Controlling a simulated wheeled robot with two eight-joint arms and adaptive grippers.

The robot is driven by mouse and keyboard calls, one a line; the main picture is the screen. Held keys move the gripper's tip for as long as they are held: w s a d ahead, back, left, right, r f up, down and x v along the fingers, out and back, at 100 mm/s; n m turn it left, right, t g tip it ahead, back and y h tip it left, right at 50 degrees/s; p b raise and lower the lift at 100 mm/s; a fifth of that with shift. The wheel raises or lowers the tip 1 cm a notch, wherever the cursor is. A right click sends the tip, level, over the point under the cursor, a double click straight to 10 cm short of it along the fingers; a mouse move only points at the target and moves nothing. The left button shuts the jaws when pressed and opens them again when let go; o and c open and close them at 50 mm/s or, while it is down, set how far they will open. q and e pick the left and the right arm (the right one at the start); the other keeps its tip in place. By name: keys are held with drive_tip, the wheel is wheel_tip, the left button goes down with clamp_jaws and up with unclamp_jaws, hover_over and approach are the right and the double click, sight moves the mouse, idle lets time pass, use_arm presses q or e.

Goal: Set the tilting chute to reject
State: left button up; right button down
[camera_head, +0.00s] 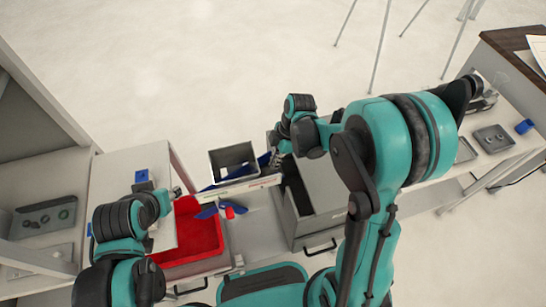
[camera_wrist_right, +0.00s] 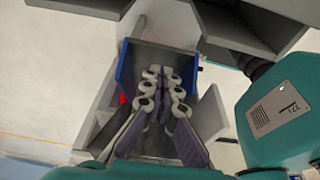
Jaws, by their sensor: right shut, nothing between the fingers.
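The tilting chute (camera_head: 242,187) is a pale trough with blue side pieces, in the middle of the head view between the red bin and the grey bins. A small red part (camera_head: 229,212) shows at its near side. Its tilt is hard to read. My right gripper (camera_head: 274,158) is at the chute's right end, partly hidden by its arm. In the right wrist view my right gripper (camera_wrist_right: 162,74) is shut and empty, in front of a blue-edged part (camera_wrist_right: 125,68); contact cannot be told. My left gripper (camera_head: 180,191) is left of the chute, too small to read.
A red-lined bin (camera_head: 203,250) stands below the chute. A small grey bin (camera_head: 216,158) is behind it and a larger grey bin (camera_head: 300,232) is to the right. A tray with round parts (camera_head: 25,222) lies far left. Another tray (camera_head: 494,140) and a blue object (camera_head: 524,126) lie far right.

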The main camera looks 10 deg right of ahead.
drive_tip(key=shift+d+f, duration=0.3)
drive_tip(key=shift+f, duration=0.25)
drive_tip(key=shift+d+f+b, duration=0.45)
drive_tip(key=shift+f+b, duration=0.15)
drive_tip(key=shift+b, duration=0.1)
drive_tip(key=d+f+b, duration=0.3)
drive_tip(key=f+b, duration=0.3)
drive_tip(key=f, duration=0.1)
drive_tip(key=shift+d+f, duration=0.35)
drive_tip(key=shift+d, duration=0.05)
drive_tip(key=shift+w+r, duration=0.1)
drive_tip(key=shift+r, duration=0.05)
